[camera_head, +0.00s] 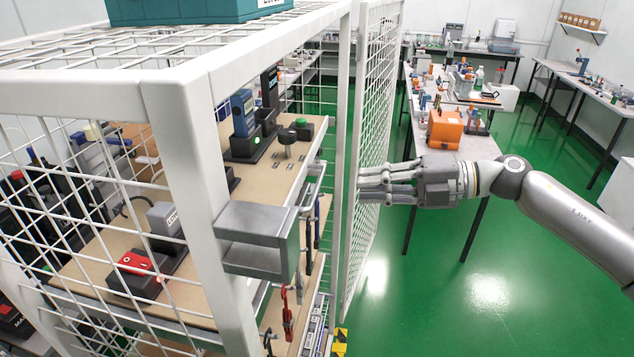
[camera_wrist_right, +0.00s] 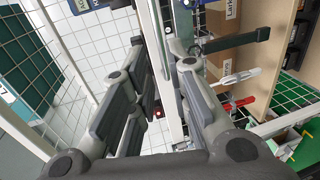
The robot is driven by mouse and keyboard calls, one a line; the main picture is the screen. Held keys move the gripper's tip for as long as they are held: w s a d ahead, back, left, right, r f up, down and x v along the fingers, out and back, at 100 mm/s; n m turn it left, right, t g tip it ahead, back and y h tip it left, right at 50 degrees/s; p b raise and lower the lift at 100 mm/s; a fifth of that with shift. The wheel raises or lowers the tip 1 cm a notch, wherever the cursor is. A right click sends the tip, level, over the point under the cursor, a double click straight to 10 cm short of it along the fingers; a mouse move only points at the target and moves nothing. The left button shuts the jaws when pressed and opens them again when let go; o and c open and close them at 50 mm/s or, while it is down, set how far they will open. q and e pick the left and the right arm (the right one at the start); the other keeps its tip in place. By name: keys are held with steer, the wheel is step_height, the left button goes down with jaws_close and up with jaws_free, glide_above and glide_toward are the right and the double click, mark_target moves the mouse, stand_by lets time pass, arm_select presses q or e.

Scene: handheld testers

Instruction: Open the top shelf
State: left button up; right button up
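A white wire-mesh cage (camera_head: 184,150) stands at the left. Its mesh door (camera_head: 372,115) is swung outward, leaving the side facing the aisle open. Inside, the upper wooden shelf board (camera_head: 262,174) carries several testers, including a blue one (camera_head: 242,113) and a red one (camera_head: 138,263). My right gripper (camera_head: 362,185) is at the door from the right. In the wrist view its fingers (camera_wrist_right: 158,55) are apart, with a white frame bar (camera_wrist_right: 166,75) between them. Firm contact with the bar cannot be made out. My left gripper is out of view.
A grey metal bracket (camera_head: 258,240) juts from the cage's corner post. A teal box (camera_head: 190,10) sits on the cage roof. Hand tools, one red (camera_head: 288,315), hang below the shelf. A bench with an orange device (camera_head: 445,126) stands beyond. Green floor (camera_head: 480,285) is clear right of the cage.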

mark_target(317, 185)
steer(key=shift+p+x, duration=1.85)
steer(key=shift+x, duration=3.4)
jaws_close()
